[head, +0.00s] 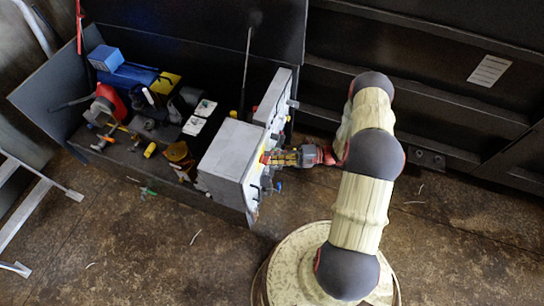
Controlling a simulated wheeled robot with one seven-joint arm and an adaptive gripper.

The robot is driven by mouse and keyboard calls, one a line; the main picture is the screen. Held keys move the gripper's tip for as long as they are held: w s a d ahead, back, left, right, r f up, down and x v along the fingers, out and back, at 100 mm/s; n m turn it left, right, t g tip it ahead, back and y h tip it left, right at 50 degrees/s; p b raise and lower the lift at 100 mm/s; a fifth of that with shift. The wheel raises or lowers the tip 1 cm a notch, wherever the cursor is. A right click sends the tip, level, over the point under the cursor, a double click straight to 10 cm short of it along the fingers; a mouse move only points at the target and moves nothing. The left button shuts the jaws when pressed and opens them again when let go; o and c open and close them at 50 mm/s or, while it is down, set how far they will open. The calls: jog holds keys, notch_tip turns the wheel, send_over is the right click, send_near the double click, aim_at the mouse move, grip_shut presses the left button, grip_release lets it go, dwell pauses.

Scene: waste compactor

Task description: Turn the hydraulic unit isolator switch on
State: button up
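The grey control box (229,152) of the hydraulic unit stands at the right edge of the dark open cabinet. Its front faces right and is seen at a steep angle. The isolator switch cannot be made out clearly; a small red and yellow patch shows on that front, right at my gripper's tips. My gripper (272,158) reaches left from my arm and is at the front of the box, touching or very close to it. Its fingers are too small to tell open from shut.
A second grey box (274,97) stands behind the first. The cabinet holds a blue box (105,58), a red container (105,101) and several loose parts. A metal ladder-like frame (38,190) is at left. A dark ribbed wall (440,70) closes the back right. Brown floor (150,255) in front is mostly clear.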

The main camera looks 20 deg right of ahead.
jog(key=v, duration=1.2)
jog(key=shift+f, duration=0.1)
